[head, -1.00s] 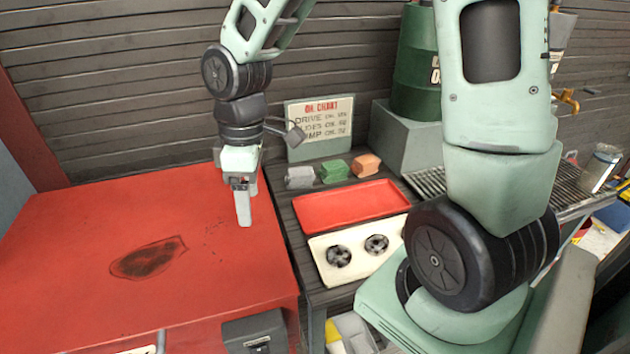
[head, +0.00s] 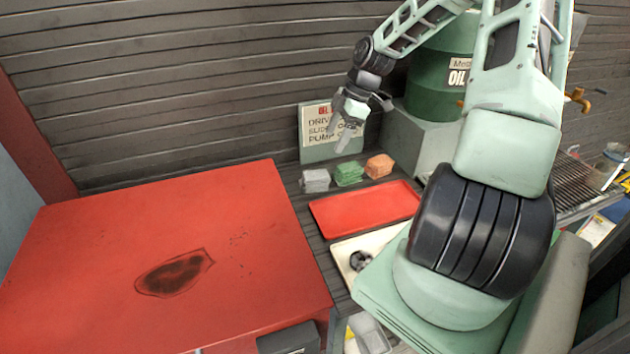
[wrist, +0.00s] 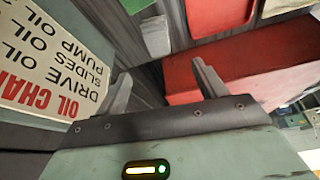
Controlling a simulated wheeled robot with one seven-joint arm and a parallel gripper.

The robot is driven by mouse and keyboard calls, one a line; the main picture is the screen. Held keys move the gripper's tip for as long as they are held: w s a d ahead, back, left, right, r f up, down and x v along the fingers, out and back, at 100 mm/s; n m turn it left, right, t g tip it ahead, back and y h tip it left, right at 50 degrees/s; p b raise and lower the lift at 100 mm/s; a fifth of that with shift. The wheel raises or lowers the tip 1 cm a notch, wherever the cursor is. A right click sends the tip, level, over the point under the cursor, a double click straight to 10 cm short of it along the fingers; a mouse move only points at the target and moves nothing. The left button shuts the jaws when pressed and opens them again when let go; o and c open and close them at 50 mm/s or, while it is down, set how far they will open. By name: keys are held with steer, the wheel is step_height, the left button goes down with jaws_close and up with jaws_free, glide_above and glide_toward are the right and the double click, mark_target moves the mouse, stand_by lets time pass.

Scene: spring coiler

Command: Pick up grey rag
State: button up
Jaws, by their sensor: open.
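The grey rag (head: 315,181) is a small folded stack on the dark bench, at the left end of a row of three rags. In the wrist view the grey rag (wrist: 156,36) appears pale, beyond and between the fingertips. My gripper (head: 341,137) is open and empty, fingers pointing down, in front of the oil chart sign. It is above the rags and apart from them. In the wrist view both fingers of my gripper (wrist: 162,80) stand wide apart with nothing between them.
A green rag (head: 349,173) and an orange rag (head: 380,166) sit right of the grey one. The oil chart sign (head: 312,150) stands behind. A red tray (head: 365,208) lies in front, and a large red surface (head: 100,240) is to the left.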

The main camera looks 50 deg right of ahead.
mark_target(317, 175)
steer(key=x, duration=1)
steer(key=shift+f+p, duration=0.25)
steer(key=shift+p, duration=0.1)
steer(key=x, duration=0.2)
steer(key=p+x, duration=0.1)
steer(key=x, duration=0.2)
steer(key=shift+w+d, duration=0.15)
steer(key=shift+d, duration=0.05)
steer(key=c, duration=1.1)
